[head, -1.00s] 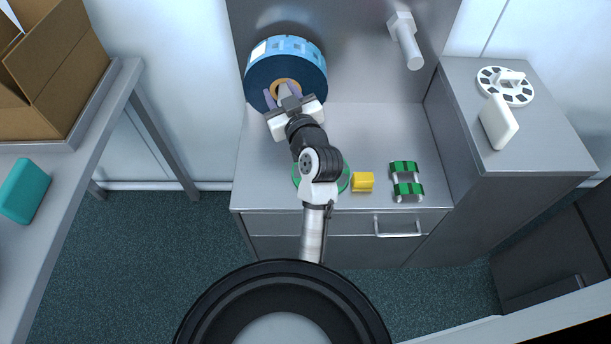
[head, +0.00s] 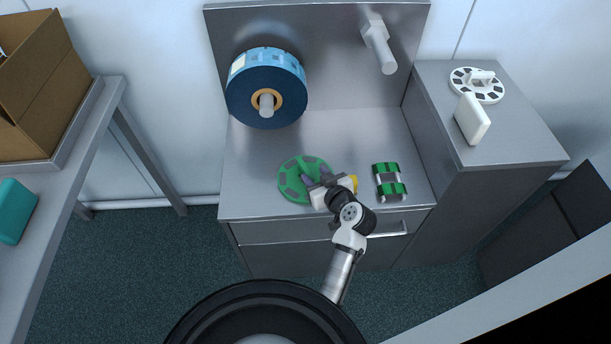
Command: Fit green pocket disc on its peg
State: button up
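The green pocket disc (head: 291,187) lies flat on the grey bench, left of centre, with dark pockets around its rim. My gripper (head: 317,178) is over the right part of the disc with its two fingers apart. They hide the disc's middle, and I cannot tell whether they touch it. A bare light-grey peg with a hexagonal base (head: 380,48) sticks out of the back panel at upper right. A second shaft (head: 266,104) passes through a blue roll (head: 252,90) on the panel's left. The frames do not show which peg belongs to the disc.
A white pocketed disc (head: 477,86) and white block (head: 472,118) are on the right cabinet. A cardboard box (head: 38,90) and teal block (head: 14,211) are left.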

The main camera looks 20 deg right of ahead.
aim_at(308, 172)
jog(key=x, duration=0.2)
jog(key=p+x, duration=0.2)
jog(key=x, duration=0.1)
jog(key=shift+w+a+f, duration=0.15)
jog(key=shift+a+f, duration=0.15)
jog(key=shift+a, duration=0.15)
grip_shut()
